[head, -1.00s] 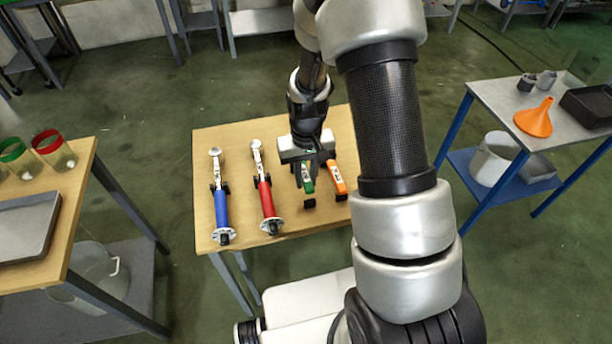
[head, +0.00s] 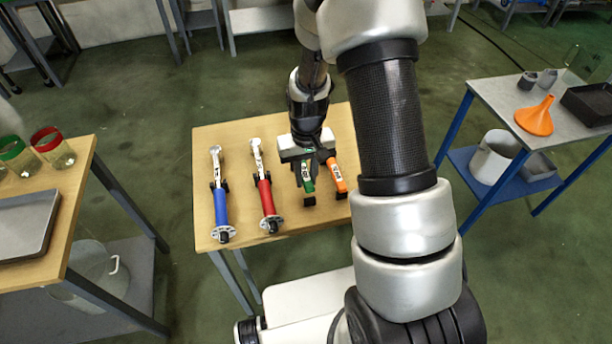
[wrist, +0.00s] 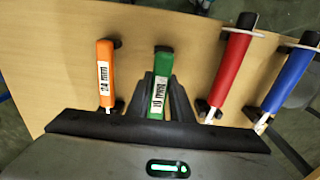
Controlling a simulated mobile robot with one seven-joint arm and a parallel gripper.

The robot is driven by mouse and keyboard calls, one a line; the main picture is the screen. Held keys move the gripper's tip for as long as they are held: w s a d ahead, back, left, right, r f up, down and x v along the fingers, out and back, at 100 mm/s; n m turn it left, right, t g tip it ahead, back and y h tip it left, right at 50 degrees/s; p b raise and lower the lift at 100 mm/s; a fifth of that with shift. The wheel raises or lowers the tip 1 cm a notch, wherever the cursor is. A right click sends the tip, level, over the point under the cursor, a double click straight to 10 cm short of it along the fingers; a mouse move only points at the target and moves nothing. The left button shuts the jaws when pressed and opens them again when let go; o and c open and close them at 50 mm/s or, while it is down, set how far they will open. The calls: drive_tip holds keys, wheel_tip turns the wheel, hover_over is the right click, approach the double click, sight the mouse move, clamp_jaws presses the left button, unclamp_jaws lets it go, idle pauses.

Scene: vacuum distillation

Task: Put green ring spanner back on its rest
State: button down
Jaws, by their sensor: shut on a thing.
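The green ring spanner (head: 308,185) has a green handle with a white label; the handle also shows in the wrist view (wrist: 162,68). My gripper (wrist: 160,100) is shut on this handle, one dark finger on each side, above the wooden table (head: 258,132). The far handle end lies over or right at a black rest block (wrist: 163,48), which also shows in the head view (head: 309,199). I cannot tell whether handle and block touch. The spanner's ring end is hidden under my gripper.
An orange-handled tool (wrist: 106,75) labelled 24 mm lies close beside it. A red-handled (head: 266,197) and a blue-handled spanner (head: 221,205) lie on rests to the left in the head view. A side table (head: 480,92) with an orange funnel (head: 535,117) stands right.

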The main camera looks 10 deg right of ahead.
drive_tip(key=shift+f, duration=0.15)
idle(0.3)
drive_tip(key=shift+f+b, duration=1.3)
drive_tip(key=shift+f, duration=0.05)
drive_tip(key=c, duration=1.5)
unclamp_jaws()
wheel_tip(320, 180, up, 18)
drive_tip(key=shift+s+f+p, duration=0.1)
drive_tip(key=shift+f+p, duration=0.1)
drive_tip(key=shift+p, duration=1.05)
